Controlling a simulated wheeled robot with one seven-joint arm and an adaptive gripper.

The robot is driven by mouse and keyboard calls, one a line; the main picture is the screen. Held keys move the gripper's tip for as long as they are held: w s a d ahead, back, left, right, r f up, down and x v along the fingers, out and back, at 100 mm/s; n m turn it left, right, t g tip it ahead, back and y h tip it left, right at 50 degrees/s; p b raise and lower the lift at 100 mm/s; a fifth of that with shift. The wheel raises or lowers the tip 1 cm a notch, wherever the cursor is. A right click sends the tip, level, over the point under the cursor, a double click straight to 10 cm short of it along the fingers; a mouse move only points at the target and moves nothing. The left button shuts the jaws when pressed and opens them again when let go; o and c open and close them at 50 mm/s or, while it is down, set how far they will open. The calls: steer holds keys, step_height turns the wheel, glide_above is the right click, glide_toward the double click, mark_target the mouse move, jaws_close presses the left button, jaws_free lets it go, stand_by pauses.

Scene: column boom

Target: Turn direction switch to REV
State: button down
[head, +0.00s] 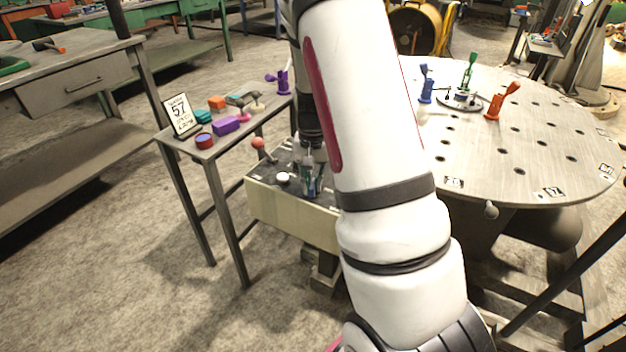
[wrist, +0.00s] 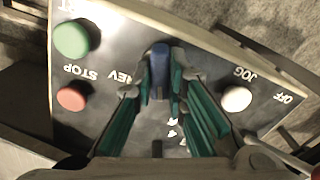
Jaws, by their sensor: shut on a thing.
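The control box (head: 290,212) has a cream side and a dark top, and stands between the small side table and the round table. In the wrist view its dark panel (wrist: 112,125) shows upside down. The direction switch has a blue handle (wrist: 158,66) standing between my finger pads. My gripper (wrist: 161,82) is shut on that handle, with green pads on both sides; it also shows above the box in the head view (head: 312,182). The REV label (wrist: 121,78) lies left of the switch, partly covered by a finger. Other direction marks are hidden or unreadable.
A green button (wrist: 72,38) and a red STOP button (wrist: 72,96) are at the panel's left. A white JOG button (wrist: 236,99) is at right, close to a finger. A red-ball lever (head: 258,143) rises behind. The round table (head: 540,140) stands at right.

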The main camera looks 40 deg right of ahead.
mark_target(313, 183)
steer(key=m+p, duration=0.2)
steer(key=m, duration=0.3)
steer(key=shift+r+m, duration=0.1)
steer(key=shift+m, duration=0.2)
steer(key=m+p, duration=0.2)
steer(key=m, duration=0.3)
steer(key=shift+m+p, duration=0.3)
steer(key=shift+p, duration=0.05)
steer(key=shift+d, duration=0.1)
steer(key=c, duration=1.6)
jaws_free()
step_height(313, 183, up, 12)
